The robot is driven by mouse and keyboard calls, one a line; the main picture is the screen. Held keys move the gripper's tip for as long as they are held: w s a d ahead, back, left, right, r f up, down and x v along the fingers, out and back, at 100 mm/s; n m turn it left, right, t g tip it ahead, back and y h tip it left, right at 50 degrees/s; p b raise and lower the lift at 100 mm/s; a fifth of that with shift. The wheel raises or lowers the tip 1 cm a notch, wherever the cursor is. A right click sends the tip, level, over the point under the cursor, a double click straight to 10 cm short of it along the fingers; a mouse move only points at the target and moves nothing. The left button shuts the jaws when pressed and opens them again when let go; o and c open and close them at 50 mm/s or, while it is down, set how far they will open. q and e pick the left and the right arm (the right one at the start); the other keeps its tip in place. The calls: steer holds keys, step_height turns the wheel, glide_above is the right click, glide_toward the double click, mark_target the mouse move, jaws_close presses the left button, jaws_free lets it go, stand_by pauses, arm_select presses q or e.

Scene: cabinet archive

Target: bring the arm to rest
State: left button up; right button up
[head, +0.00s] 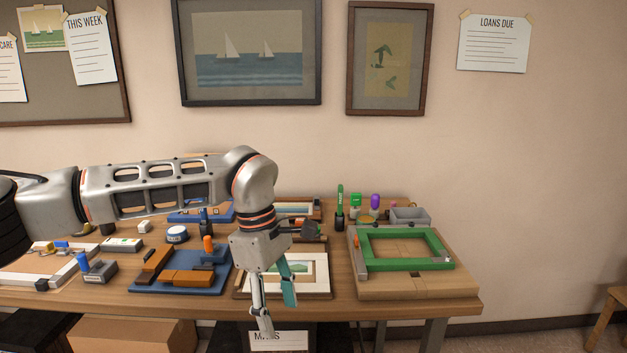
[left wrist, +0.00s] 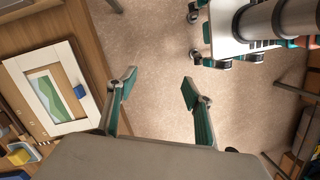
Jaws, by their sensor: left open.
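My left arm (head: 160,190) reaches in from the left over the table in the head view. Its gripper (head: 276,312) hangs fingers down at the table's front edge, in front of a framed picture (head: 318,287) with a green hill. The gripper is open. In the left wrist view the two teal fingers (left wrist: 157,93) are spread apart with only the floor between them, and nothing is held. The framed picture also shows there at the left (left wrist: 87,66). My right gripper is not in view.
The wooden table (head: 460,305) carries a green frame on a board (head: 440,243), a blue tray with brown blocks (head: 150,291), a grey bin (head: 424,216) and several small tools. A box labelled at its front (head: 290,342) stands below the edge.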

arm_select(q)
steer(key=s+d+f+n+g+h, duration=0.1)
steer(key=s+d+f+g+h, duration=0.15)
steer(key=s+d, duration=0.45)
steer(key=s+d+f+n+g+h, duration=0.15)
steer(key=s+d+h, duration=0.3)
steer(key=d, duration=0.45)
steer(key=s+d+r+n+h, duration=0.4)
steer(key=d+r+n+h, duration=0.35)
steer(key=h, duration=0.25)
steer(key=w+a+f+n+t+h, duration=0.1)
steer(key=w+a+n+t+h, duration=0.2)
steer(key=n+t, duration=0.4)
steer(key=w+a+f+n+t+h, duration=0.1)
steer(key=w+a+n+t, duration=0.1)
steer(key=w+n+t, duration=0.5)
steer(key=w+a+f+n+t+y, duration=0.3)
steer(key=a+f+n+t+y, duration=0.4)
steer(key=a+f+n+y, duration=0.9)
steer(key=s+a+f+n+g+y, duration=0.2)
steer(key=s+a+f+n, duration=0.5)
steer(key=f, duration=0.4)
steer(key=s+a+f+n+g+y, duration=0.2)
steer(key=s+a+f+n, duration=0.5)
steer(key=f, duration=0.5)
steer(key=s+a+g, duration=0.1)
steer(key=s+a, duration=0.1)
steer(key=shift+s, duration=0.4)
steer(key=shift+a, duration=0.1)
